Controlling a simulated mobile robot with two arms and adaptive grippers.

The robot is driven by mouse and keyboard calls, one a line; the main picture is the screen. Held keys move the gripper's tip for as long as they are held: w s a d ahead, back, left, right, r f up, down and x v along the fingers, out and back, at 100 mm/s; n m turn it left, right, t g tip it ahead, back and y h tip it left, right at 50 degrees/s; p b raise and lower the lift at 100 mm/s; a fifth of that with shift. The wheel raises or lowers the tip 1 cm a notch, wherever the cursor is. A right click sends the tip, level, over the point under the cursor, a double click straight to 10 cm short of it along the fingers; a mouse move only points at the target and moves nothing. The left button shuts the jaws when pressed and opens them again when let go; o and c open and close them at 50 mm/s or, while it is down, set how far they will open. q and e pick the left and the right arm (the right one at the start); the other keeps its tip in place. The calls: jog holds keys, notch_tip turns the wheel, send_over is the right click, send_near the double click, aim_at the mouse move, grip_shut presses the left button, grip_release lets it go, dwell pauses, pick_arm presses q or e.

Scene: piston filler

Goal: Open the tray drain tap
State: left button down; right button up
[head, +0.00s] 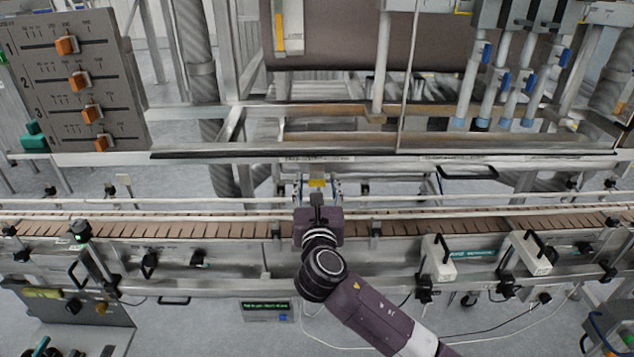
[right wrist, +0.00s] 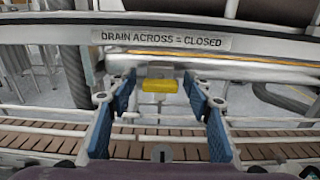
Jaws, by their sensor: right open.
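The tray drain tap has a short yellow handle (right wrist: 159,86) on a grey metal body, below the tray's front rail. The handle lies across, left to right, under a label (right wrist: 166,40) reading "DRAIN ACROSS = CLOSED". It also shows small in the head view (head: 317,184). My right gripper (right wrist: 159,80) is open with its blue-padded fingers on either side of the handle. Gaps show between the handle and both fingers, and I see no contact. In the head view my right gripper (head: 318,181) reaches over the conveyor toward the tap. My left gripper is not in view.
A slatted conveyor (head: 180,226) with guide rails runs across below the tap. A grey panel with orange sliders (head: 75,82) stands at the upper left. Blue-handled valves (head: 487,53) on vertical pipes are at the upper right. White boxes (head: 437,258) sit along the conveyor's front.

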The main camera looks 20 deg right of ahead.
jog(key=c, duration=1.1)
jog(key=shift+c, duration=0.2)
